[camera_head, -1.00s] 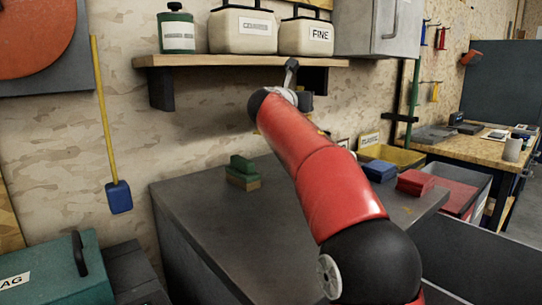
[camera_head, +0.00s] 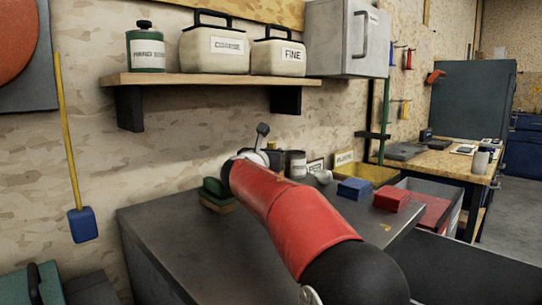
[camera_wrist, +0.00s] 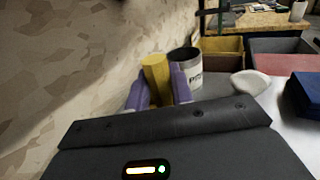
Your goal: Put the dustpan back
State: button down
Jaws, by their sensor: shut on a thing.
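My gripper (camera_wrist: 158,86) has purple fingers shut on a yellow cylindrical thing (camera_wrist: 155,68), which looks like a handle end. The rest of this thing is hidden, so I cannot tell whether it belongs to the dustpan. In the head view a bit of yellow (camera_head: 271,145) shows beside my wrist, below the shelf and over the back of the grey worktop (camera_head: 165,235). A blue pan-like head (camera_head: 82,224) on a long yellow handle (camera_head: 67,140) is against the wall at the left, apart from my gripper.
A wooden shelf (camera_head: 210,84) with labelled containers is above my wrist. A green block with a tan base (camera_head: 217,204), a dark can (camera_head: 296,163), a blue block (camera_head: 354,189) and a red block (camera_head: 391,199) are on the worktop. The front left of the worktop is clear.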

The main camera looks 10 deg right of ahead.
jog(key=c, duration=1.2)
grip_release()
jog(key=shift+f, duration=0.1)
jog(key=shift+c, duration=0.2)
jog(key=shift+s+a, duration=0.1)
jog(key=shift+s, duration=0.05)
jog(key=b+v, duration=0.2)
jog(key=v, duration=0.8)
jog(key=shift+s+a, duration=0.15)
jog(key=shift+s, duration=0.1)
jog(key=shift+s+a, duration=0.25)
jog(key=shift+s, duration=0.25)
